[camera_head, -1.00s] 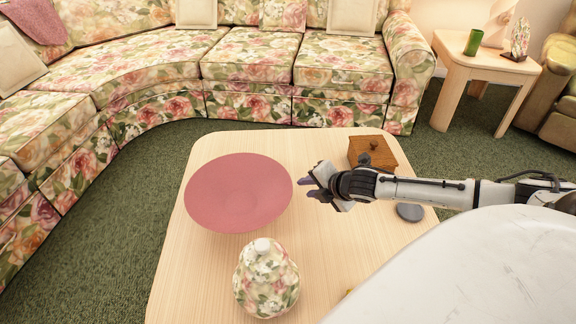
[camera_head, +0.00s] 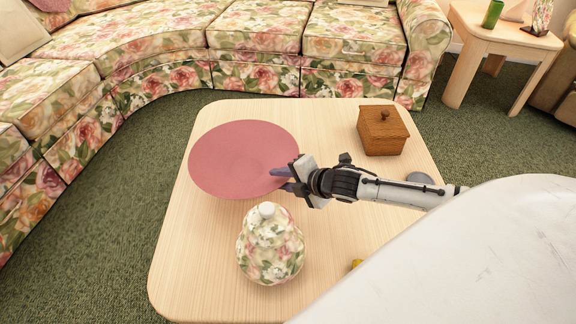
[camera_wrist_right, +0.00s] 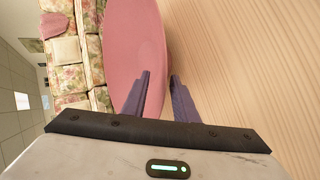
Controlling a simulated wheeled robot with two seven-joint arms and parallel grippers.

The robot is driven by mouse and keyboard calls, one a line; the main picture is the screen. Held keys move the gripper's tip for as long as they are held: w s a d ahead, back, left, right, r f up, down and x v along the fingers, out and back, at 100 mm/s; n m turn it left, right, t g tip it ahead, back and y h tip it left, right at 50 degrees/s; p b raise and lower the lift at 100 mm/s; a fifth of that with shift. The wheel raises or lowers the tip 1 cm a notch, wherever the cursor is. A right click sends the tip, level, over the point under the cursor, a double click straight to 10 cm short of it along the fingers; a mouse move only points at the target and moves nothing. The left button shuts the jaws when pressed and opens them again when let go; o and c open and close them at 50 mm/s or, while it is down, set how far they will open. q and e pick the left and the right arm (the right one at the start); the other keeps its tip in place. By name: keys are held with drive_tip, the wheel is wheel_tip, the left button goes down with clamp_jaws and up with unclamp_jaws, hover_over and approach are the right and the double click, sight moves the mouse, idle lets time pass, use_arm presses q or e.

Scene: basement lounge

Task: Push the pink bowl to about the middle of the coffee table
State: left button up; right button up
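The pink bowl (camera_head: 240,158) is wide and shallow and sits on the left back part of the coffee table (camera_head: 340,262). It also shows in the right wrist view (camera_wrist_right: 135,40). My right gripper (camera_head: 280,179) is at the bowl's right rim, its purple fingertips overlapping the rim in the head view. In the right wrist view, the two fingers (camera_wrist_right: 157,88) stand apart with nothing clearly held; the left finger overlaps the bowl's edge and the right one is over bare wood. I cannot tell whether they touch the bowl. My left gripper is not in view.
A floral lidded jar (camera_head: 270,246) stands just in front of the bowl. A wooden box (camera_head: 382,132) is at the back right, and a grey object (camera_head: 419,178) lies behind my right arm. The table's middle is partly clear.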

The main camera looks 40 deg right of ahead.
sight(262, 178)
drive_tip(key=b+x, duration=0.2)
drive_tip(key=x, duration=0.4)
drive_tip(key=shift+s, duration=0.1)
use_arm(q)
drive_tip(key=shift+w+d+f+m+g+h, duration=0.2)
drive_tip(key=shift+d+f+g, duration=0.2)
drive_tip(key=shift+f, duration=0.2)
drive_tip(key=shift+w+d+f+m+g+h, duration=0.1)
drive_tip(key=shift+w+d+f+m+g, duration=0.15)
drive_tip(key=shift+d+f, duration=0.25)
use_arm(e)
drive_tip(key=shift+w+a+f, duration=0.1)
drive_tip(key=shift+w+f, duration=0.15)
drive_tip(key=shift+w, duration=0.25)
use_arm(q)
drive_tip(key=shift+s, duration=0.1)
use_arm(e)
clamp_jaws()
